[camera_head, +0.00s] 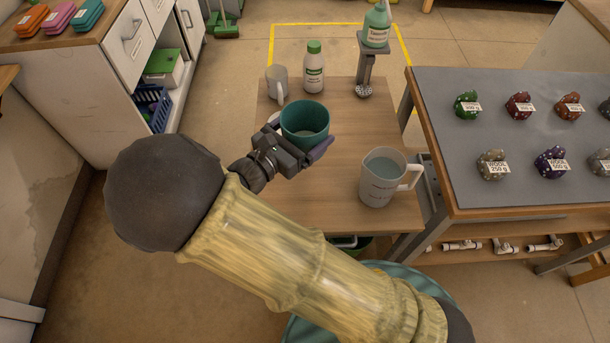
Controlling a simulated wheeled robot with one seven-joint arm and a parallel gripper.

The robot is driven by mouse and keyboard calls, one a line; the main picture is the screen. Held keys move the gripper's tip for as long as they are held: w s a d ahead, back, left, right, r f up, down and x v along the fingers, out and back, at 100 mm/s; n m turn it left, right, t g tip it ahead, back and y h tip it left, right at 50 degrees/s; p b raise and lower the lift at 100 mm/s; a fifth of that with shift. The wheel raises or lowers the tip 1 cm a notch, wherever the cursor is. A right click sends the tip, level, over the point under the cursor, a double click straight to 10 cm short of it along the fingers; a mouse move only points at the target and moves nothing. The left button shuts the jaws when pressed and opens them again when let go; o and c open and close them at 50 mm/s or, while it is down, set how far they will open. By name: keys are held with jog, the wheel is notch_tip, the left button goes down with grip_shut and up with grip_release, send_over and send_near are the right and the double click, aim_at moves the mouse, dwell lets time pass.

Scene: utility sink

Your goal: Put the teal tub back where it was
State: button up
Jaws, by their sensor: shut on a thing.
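The teal tub (305,118) is an open round cup shape, upright, over the left middle of the small wooden table (335,200). My gripper (305,146) is shut on the tub from the near side, with a dark finger showing at its lower right. The tub's base is partly hidden by the gripper, so I cannot tell whether it touches the table. Part of a white rounded thing shows just left of the tub, mostly hidden.
A grey mug (277,82) and a white bottle with green cap (314,70) stand behind the tub. A dispenser stand (367,65) holds a green bottle (376,27). A measuring jug (383,178) stands front right. The grey-topped bench (520,175) bears several labelled bundles.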

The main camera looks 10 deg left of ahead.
jog(key=shift+a, duration=0.1)
jog(key=shift+f, duration=0.15)
notch_tip(320, 180, down, 6)
jog(key=shift+r+b, duration=0.1)
jog(key=shift+b, duration=0.25)
jog(key=shift+f, duration=1.85)
jog(key=shift+f, duration=0.25)
jog(key=o, duration=0.9)
jog(key=shift+r, duration=0.15)
jog(key=v, duration=1.2)
jog(key=shift+b, duration=0.3)
